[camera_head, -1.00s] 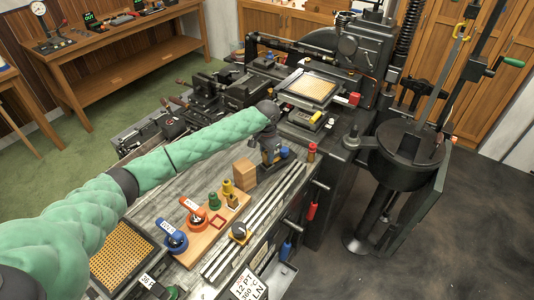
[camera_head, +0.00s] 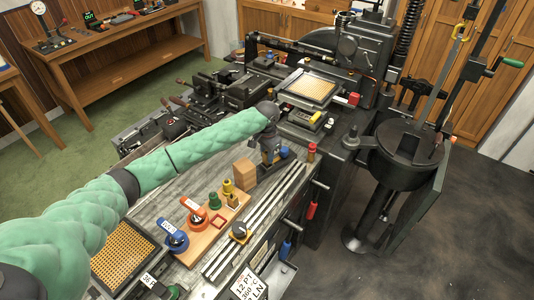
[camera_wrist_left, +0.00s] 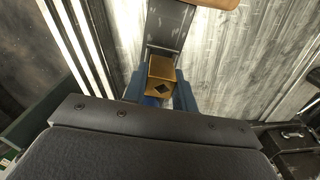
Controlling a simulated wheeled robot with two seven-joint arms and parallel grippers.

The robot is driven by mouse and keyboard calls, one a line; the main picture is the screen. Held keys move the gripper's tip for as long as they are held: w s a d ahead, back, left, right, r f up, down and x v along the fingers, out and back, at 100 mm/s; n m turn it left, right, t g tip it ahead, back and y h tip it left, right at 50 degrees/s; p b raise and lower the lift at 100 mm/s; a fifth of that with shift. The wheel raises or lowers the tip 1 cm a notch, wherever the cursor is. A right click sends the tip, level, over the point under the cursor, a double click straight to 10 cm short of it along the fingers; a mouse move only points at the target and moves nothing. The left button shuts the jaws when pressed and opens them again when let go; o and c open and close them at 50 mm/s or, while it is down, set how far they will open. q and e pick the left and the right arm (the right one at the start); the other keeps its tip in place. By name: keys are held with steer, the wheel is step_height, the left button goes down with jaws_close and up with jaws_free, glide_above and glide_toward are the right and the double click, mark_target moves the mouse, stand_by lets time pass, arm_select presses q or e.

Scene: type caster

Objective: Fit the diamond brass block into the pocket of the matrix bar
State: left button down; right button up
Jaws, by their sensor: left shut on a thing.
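My left gripper (camera_head: 270,160) is over the bench, beyond the wooden block and close to the machine. In the left wrist view its blue fingers (camera_wrist_left: 157,98) are shut on the diamond brass block (camera_wrist_left: 160,69), a small golden cube with a dark diamond mark on its near face. A dark grey strip (camera_wrist_left: 168,22) lies just beyond the block; I cannot tell whether it is the matrix bar or whether the block touches it. The pocket cannot be made out. My right gripper is out of view.
A wooden block (camera_head: 243,172) stands just in front of the gripper. A wooden board (camera_head: 205,240) holds coloured pieces. Long metal rails (camera_head: 262,220) run along the bench's right side. A small red post (camera_head: 311,153) stands right of the gripper. The machine (camera_head: 360,60) rises behind.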

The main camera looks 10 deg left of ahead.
arm_select(q)
steer(key=shift+f, duration=0.15)
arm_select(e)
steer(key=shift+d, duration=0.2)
arm_select(q)
steer(key=shift+f+b, duration=0.3)
steer(key=shift+f, duration=0.75)
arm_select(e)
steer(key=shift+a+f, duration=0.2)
arm_select(q)
steer(key=c, duration=1.1)
jaws_free()
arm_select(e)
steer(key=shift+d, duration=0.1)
arm_select(q)
steer(key=shift+o, duration=0.2)
steer(key=shift+r+b, duration=0.45)
step_height(320, 180, up, 4)
steer(key=shift+f+b, duration=0.1)
steer(key=shift+b, duration=1)
step_height(320, 180, up, 3)
steer(key=shift+f+b, duration=0.2)
steer(key=shift+b, duration=0.15)
steer(key=shift+r, duration=0.3)
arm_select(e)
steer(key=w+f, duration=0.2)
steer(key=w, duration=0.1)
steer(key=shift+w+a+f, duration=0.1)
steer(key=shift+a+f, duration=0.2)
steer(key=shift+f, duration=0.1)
